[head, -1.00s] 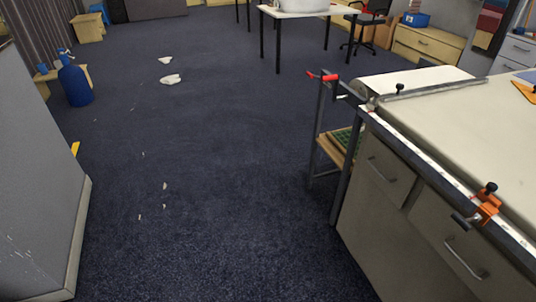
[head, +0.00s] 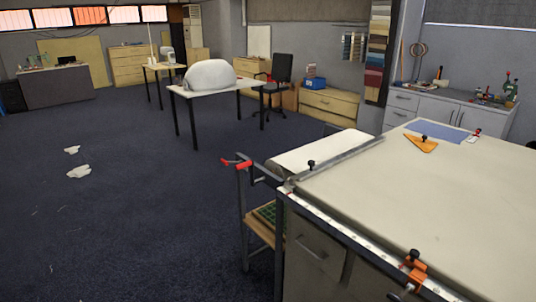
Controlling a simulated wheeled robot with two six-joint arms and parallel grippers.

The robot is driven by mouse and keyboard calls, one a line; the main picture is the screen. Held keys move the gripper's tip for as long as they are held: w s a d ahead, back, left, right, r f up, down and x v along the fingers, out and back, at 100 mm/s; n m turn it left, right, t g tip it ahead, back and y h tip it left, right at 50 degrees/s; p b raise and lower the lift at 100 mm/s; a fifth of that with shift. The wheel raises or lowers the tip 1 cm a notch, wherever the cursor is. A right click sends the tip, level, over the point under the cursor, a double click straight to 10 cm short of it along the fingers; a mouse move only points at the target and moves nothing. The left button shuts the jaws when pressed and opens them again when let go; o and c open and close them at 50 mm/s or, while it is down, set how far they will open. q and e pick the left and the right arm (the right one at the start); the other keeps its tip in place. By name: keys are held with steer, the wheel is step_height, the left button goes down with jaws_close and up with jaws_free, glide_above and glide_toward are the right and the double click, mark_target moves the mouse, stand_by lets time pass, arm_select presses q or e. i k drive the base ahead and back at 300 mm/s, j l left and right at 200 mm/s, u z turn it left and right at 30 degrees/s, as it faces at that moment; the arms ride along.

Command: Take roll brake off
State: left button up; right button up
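A dark frame (head: 243,205) stands at the roll's left end. Red-tipped levers (head: 240,165) stick out to the left at the top of this frame. They look like the roll brake, but they are too small to tell whether it is on or off. Neither of my grippers is in view.
A metal rail with an orange clamp-like part (head: 414,271) runs along the table's left edge, above drawers (head: 316,250). An orange triangular tool (head: 421,144) lies on the table. White scraps (head: 79,171) lie on the floor. The carpet left of the table is otherwise open.

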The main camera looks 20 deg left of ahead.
mark_target(226, 162)
steer(key=i+j+z, duration=0.3)
steer(key=j, duration=0.35)
steer(key=i+j+z, duration=0.1)
steer(key=i+j, duration=0.15)
steer(key=j, duration=0.15)
steer(key=i+j+z, duration=0.15)
steer(key=j, duration=0.2)
steer(key=i+j+z, duration=0.15)
steer(key=j, duration=0.25)
steer(key=i+j+z, duration=0.15)
steer(key=j, duration=0.25)
